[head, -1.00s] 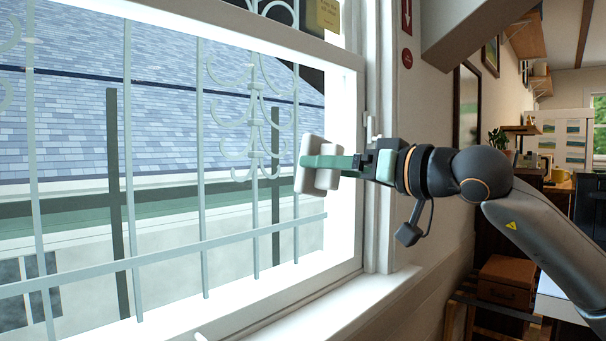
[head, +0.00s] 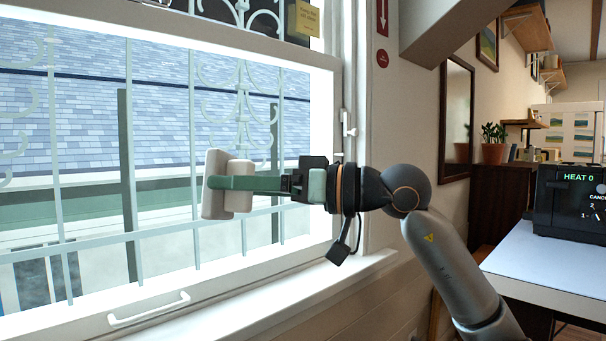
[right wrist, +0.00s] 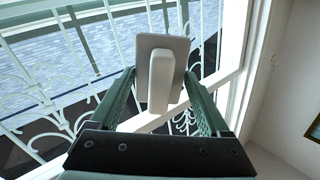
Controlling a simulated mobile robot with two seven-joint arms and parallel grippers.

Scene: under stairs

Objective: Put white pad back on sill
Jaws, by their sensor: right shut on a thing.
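The white pad (head: 214,208) is a pale flat plate with a thick block-like handle, held up in front of the window. My right gripper (head: 216,183) reaches in from the right and is shut on the pad, with a green finger across it. In the right wrist view the pad (right wrist: 178,52) sits between the two green fingertips (right wrist: 160,76), its block facing the camera. The white sill (head: 318,287) runs below the window, lower than the pad and apart from it. My left gripper is not in view.
The window sash has a white handle (head: 149,309) on its bottom rail, and a white latch (head: 348,123) is on the frame. A pale counter (head: 548,268) with a black appliance (head: 572,203) stands at right. The visible sill is clear.

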